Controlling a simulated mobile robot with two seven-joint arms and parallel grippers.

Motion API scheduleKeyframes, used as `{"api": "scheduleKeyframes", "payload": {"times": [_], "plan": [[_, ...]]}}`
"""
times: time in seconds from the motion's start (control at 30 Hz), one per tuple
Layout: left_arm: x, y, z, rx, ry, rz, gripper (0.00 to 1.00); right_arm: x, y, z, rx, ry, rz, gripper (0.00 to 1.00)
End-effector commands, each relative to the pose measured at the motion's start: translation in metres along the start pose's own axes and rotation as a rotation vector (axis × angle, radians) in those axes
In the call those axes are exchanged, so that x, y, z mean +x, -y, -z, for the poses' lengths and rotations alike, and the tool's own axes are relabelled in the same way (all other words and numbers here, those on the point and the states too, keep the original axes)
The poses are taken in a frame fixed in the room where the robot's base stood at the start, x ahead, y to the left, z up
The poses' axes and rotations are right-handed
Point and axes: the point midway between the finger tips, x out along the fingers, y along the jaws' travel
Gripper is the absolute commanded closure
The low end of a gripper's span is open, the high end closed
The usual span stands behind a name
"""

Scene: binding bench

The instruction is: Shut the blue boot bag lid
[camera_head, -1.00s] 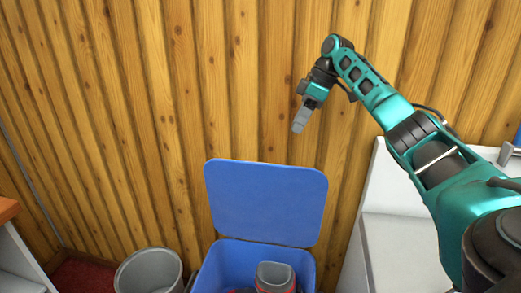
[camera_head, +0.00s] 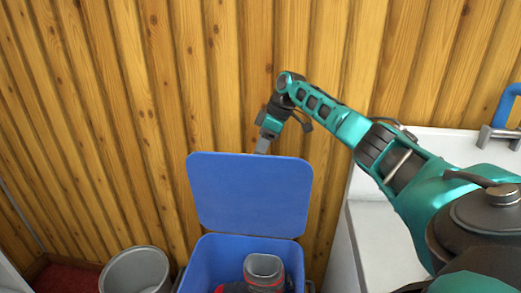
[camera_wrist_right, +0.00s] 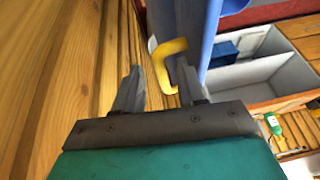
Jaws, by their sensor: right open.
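The blue boot bag (camera_head: 203,262) stands against the wood-plank wall. Its blue lid (camera_head: 250,195) is open and upright at the back of the bag. A grey object with red trim (camera_head: 264,268) sits inside. My right gripper (camera_head: 262,146) points down just behind the lid's top edge, its fingertips partly hidden by the lid. In the right wrist view the right gripper (camera_wrist_right: 158,80) has its fingers apart. A yellow hooked piece (camera_wrist_right: 163,62) shows at the fingers, beside a blue surface (camera_wrist_right: 210,30); I cannot tell whether they touch. My left gripper is not in view.
A grey bin (camera_head: 136,270) stands left of the bag. A white cabinet (camera_head: 375,250) is close on the right. A blue-handled metal item (camera_head: 506,112) is at the far right. The plank wall (camera_head: 120,120) is close behind the lid.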

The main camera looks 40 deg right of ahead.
Motion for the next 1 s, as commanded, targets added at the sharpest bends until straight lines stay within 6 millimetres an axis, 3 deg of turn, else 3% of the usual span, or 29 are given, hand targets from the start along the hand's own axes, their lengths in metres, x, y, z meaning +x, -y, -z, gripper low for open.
{"api": "scheduleKeyframes", "payload": {"times": [0.3,0.7,1.0], "plan": [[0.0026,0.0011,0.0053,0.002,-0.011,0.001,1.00,0.0030,0.0001,-0.0002,0.000,0.001,0.001,0.60],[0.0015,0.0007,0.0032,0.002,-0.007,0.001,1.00,0.0026,0.0001,-0.0001,0.000,0.000,0.000,0.98],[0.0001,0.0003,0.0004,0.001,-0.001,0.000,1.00,0.0024,0.0001,0.0000,0.000,0.000,0.000,1.00]]}}
